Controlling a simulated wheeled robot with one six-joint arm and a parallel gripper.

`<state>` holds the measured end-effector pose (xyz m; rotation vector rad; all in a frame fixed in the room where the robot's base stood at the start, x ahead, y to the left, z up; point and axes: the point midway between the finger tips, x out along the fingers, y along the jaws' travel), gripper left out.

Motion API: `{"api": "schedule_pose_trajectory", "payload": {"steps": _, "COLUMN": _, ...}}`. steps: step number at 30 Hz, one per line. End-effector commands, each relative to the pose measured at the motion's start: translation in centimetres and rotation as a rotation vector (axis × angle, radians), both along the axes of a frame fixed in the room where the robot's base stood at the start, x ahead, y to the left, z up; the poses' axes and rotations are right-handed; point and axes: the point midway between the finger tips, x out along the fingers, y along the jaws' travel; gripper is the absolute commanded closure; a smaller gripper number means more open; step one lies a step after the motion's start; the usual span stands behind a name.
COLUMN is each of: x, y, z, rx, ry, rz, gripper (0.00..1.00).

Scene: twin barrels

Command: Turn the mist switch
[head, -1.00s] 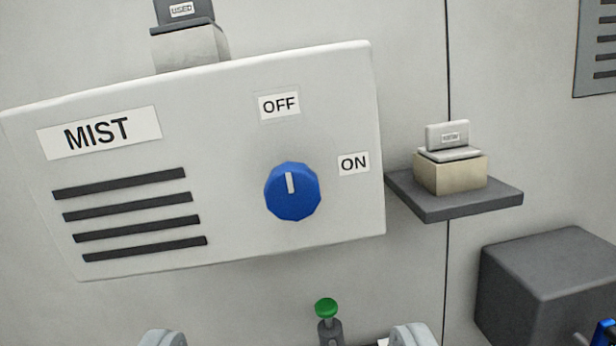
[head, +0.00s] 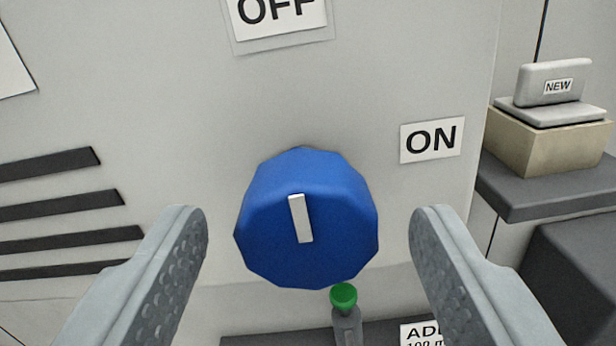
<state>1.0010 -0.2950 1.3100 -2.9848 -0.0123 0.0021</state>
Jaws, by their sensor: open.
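The mist switch is a blue faceted knob (head: 308,262) on a pale grey panel (head: 345,110), in the middle of the head view. Its white pointer mark (head: 300,218) points up toward the OFF label (head: 280,14), with a slight lean to the left. The ON label (head: 432,140) is to the upper right of the knob. My gripper (head: 308,222) is open, with one finger on the left and one on the right of the knob. Gaps show between both fingers and the knob, so it holds nothing. How far the fingertips are from the panel I cannot tell.
A green-capped small bottle (head: 345,310) stands below the knob, beside a partly cut-off label (head: 422,334). At right, a grey shelf (head: 520,195) holds a beige box (head: 535,145) with a light grey piece marked NEW (head: 556,84). Dark vent slots (head: 60,205) lie at left.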

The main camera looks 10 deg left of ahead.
Motion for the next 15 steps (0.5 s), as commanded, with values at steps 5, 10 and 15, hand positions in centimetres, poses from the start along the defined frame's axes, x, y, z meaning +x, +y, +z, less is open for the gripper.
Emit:
{"api": "schedule_pose_trajectory", "payload": {"steps": 5, "x": 1.08, "y": 0.04, "z": -0.02, "rx": 0.0, "ry": 0.0, "rz": 0.0, "gripper": 0.39}}
{"api": "schedule_pose_trajectory", "payload": {"steps": 10, "x": 1.38, "y": 0.05, "z": -0.03, "rx": 0.0, "ry": 0.0, "rz": 0.0, "gripper": 0.39}}
{"api": "schedule_pose_trajectory", "payload": {"steps": 15, "x": 1.36, "y": 0.04, "z": -0.02, "rx": 0.0, "ry": 0.0, "rz": 0.0, "gripper": 0.39}}
